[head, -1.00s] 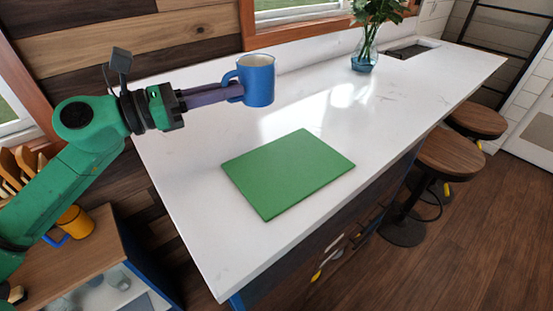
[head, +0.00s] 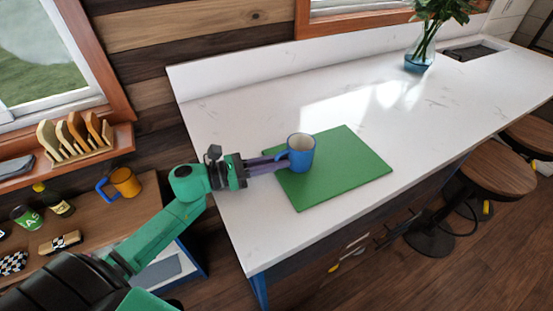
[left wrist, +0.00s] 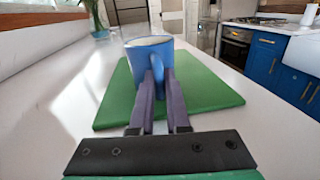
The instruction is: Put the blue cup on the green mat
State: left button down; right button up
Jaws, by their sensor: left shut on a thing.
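The blue cup (head: 301,153) is upright over the left part of the green mat (head: 345,178), which lies flat on the white counter. I cannot tell for certain whether its base touches the mat. My left gripper (head: 280,162) comes in from the left and is shut on the cup's handle. In the left wrist view the cup (left wrist: 150,52) is straight ahead, with its handle between the two purple fingers (left wrist: 159,84). The mat (left wrist: 205,88) spreads beneath and to both sides. My right gripper is not in view.
A vase with a plant (head: 420,52) stands far back on the counter (head: 230,120). The mat's right part is bare. An orange mug (head: 124,183) and bottles sit on a lower wooden shelf at left. Stools (head: 497,180) stand at right.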

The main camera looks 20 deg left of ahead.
pick_arm(q)
jog(key=shift+f, duration=0.15)
jog(key=c, duration=0.9)
grip_release()
jog(key=shift+r, duration=0.3)
jog(key=b+v, duration=0.1)
jog(key=v, duration=0.1)
jog(key=f+b+v, duration=0.1)
jog(key=b+v, duration=0.1)
jog(key=v, duration=0.3)
jog(key=b+v, duration=0.1)
jog(key=v, duration=0.1)
jog(key=b+v, duration=0.1)
jog(key=v, duration=0.2)
jog(key=shift+r, duration=0.3)
jog(key=shift+a+r, duration=0.1)
